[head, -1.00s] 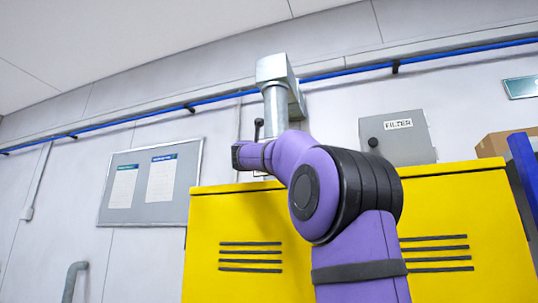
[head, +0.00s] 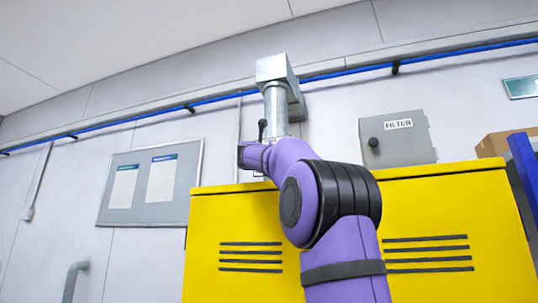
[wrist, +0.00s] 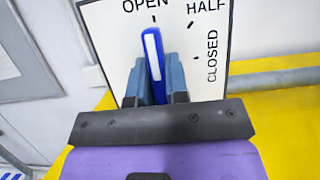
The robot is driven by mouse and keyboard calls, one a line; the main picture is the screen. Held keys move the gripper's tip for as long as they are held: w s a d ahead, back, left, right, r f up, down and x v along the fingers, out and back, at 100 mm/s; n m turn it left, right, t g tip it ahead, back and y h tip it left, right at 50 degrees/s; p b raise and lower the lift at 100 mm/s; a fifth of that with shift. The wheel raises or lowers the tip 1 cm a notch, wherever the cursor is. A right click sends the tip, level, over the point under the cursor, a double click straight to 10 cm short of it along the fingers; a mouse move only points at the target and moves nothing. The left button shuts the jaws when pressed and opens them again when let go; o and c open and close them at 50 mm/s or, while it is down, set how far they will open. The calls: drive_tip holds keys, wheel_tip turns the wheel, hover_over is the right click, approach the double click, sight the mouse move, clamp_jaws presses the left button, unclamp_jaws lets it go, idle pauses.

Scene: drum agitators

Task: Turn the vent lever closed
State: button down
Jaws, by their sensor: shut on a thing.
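The vent lever (wrist: 153,50) is a blue bar with a pale face. It stands in front of a white dial plate (wrist: 195,65) marked OPEN, HALF and CLOSED, shown in the wrist view. The lever's tip points up at the tick by OPEN; CLOSED is on the right. My gripper (wrist: 155,78) is shut on the lever, one blue-grey finger on each side. The lower part of the lever is hidden between the fingers. In the head view my arm hides the lever and most of the plate.
A yellow cabinet (head: 235,225) stands below the vent duct (head: 274,100). A grey FILTER box (head: 405,150) hangs to the right, and a notice board (head: 150,220) to the left. A grey pipe (wrist: 275,80) runs right of the dial plate.

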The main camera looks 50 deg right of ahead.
drive_tip(key=shift+m, duration=0.5)
drive_tip(key=m+g, duration=0.1)
drive_tip(key=m, duration=0.1)
drive_tip(key=m+g, duration=0.2)
drive_tip(key=m, duration=0.1)
drive_tip(key=shift+w+h, duration=0.15)
drive_tip(key=shift+h, duration=0.15)
drive_tip(key=m+g, duration=0.1)
drive_tip(key=m, duration=0.2)
drive_tip(key=m+g, duration=0.2)
drive_tip(key=m, duration=0.1)
drive_tip(key=shift+m, duration=0.3)
drive_tip(key=m+g+y, duration=0.1)
drive_tip(key=m, duration=0.1)
drive_tip(key=m+g+y, duration=0.1)
drive_tip(key=m, duration=0.2)
drive_tip(key=shift+w+r, duration=0.1)
drive_tip(key=m+y, duration=0.1)
drive_tip(key=m, duration=0.3)
drive_tip(key=shift+m+y, duration=0.4)
drive_tip(key=shift+m, duration=0.1)
drive_tip(key=c, duration=1.1)
unclamp_jaws()
drive_tip(key=shift+a, duration=0.2)
